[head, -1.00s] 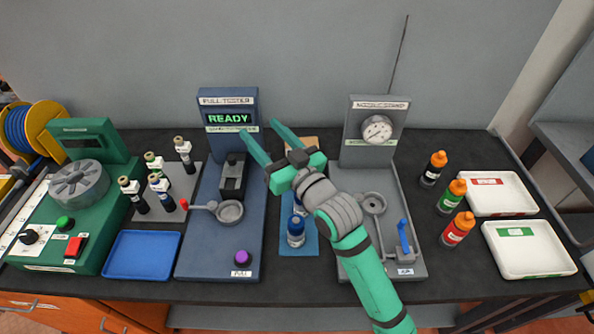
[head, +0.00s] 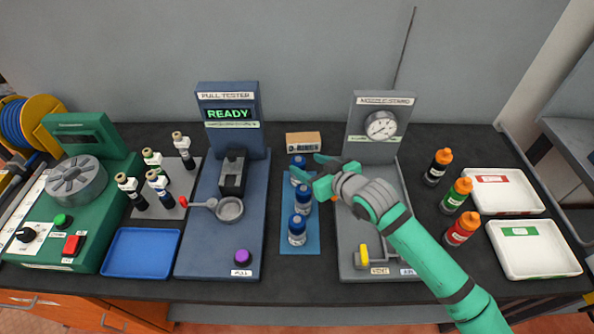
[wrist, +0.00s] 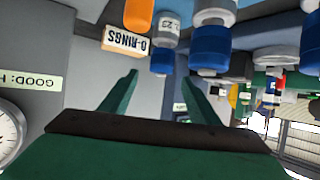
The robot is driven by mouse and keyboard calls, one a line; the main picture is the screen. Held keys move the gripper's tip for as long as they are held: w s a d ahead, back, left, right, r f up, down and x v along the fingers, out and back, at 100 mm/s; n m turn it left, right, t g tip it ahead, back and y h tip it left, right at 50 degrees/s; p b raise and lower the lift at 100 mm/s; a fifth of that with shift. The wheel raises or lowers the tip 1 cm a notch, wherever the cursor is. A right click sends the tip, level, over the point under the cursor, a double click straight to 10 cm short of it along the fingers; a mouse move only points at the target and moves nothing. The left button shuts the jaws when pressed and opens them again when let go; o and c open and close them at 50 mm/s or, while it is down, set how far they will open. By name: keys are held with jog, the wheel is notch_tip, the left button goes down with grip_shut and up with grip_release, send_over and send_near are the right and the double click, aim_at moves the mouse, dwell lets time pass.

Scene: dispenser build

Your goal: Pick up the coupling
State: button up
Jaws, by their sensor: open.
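Several couplings, silver cylinders with blue ends, stand in a row on a blue mat (head: 287,243). The near coupling (head: 297,231) and the middle coupling (head: 302,199) show clearly. The far coupling (head: 298,164) is partly covered by my gripper (head: 308,168). My gripper is open and empty, its fingers pointing left towards the far coupling. In the wrist view, a coupling marked 23 (wrist: 164,42) appears beyond the fingertips, roughly between the fingers (wrist: 160,80). I cannot tell whether a finger touches it.
The O-rings box (head: 303,141) lies behind the couplings. The pull tester (head: 215,250) stands left and the nozzle stand (head: 347,225) right, under my arm. Orange-capped bottles (head: 461,229) and white trays (head: 540,265) are farther right.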

aim_at(300, 160)
jog(key=shift+x, duration=2.9)
jog(key=shift+a, duration=0.1)
jog(key=shift+r, duration=0.15)
grip_shut()
